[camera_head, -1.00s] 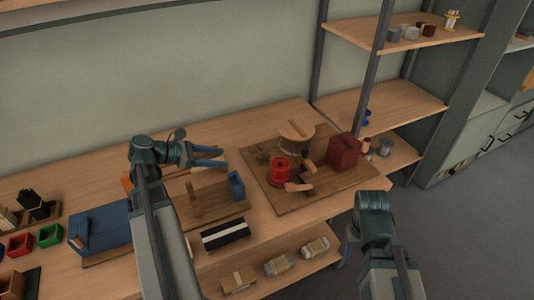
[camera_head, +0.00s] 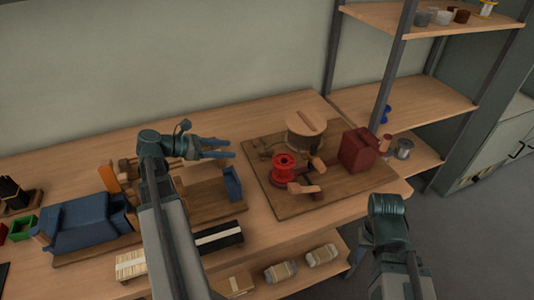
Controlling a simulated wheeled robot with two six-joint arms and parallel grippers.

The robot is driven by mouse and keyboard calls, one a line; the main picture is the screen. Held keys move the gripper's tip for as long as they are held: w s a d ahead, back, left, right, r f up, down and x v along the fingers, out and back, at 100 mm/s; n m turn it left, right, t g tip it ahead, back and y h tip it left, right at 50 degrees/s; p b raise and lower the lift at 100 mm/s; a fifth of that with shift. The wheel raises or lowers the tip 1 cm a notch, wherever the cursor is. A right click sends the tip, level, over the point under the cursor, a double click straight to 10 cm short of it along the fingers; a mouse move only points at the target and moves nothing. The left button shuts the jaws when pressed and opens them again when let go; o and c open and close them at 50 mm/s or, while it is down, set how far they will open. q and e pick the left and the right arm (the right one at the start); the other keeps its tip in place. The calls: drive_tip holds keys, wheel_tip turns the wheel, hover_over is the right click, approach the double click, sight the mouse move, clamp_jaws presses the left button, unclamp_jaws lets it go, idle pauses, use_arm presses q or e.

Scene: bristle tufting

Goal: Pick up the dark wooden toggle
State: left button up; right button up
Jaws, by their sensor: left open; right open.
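I cannot tell with certainty which piece is the dark wooden toggle. A small reddish-brown wooden piece (camera_head: 317,163) lies beside the red spool (camera_head: 284,166) on the brown board (camera_head: 280,206). A lighter wooden handle piece (camera_head: 303,188) lies in front of the spool. A round wood-topped drum (camera_head: 305,128) stands behind, with a strip across its lid. My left gripper (camera_head: 232,149) is open and empty, left of the board, its fingers pointing right. My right arm stands at the bench's front right; its gripper fingers are hidden.
A dark red block (camera_head: 360,152) stands on the board's right. A wooden fixture with a blue end (camera_head: 233,184) lies under my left gripper. A blue box-shaped device (camera_head: 85,222) is at left. A shelf rack (camera_head: 425,100) stands at right. Wrapped bundles (camera_head: 281,271) lie on the lower shelf.

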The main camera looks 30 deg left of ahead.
use_arm(q)
drive_tip(key=b, duration=0.3)
approach(264, 151)
drive_tip(key=x, duration=0.2)
drive_tip(key=shift+w+d+f, duration=0.15)
drive_tip(key=shift+w+d, duration=0.05)
drive_tip(key=shift+d, duration=0.05)
drive_tip(key=shift+w+d, duration=0.3)
drive_tip(key=shift+f, duration=0.1)
drive_tip(key=b+x, duration=0.2)
drive_tip(key=x, duration=0.3)
drive_tip(key=shift+w+a+f, duration=0.1)
drive_tip(key=shift+w+a, duration=0.05)
clamp_jaws()
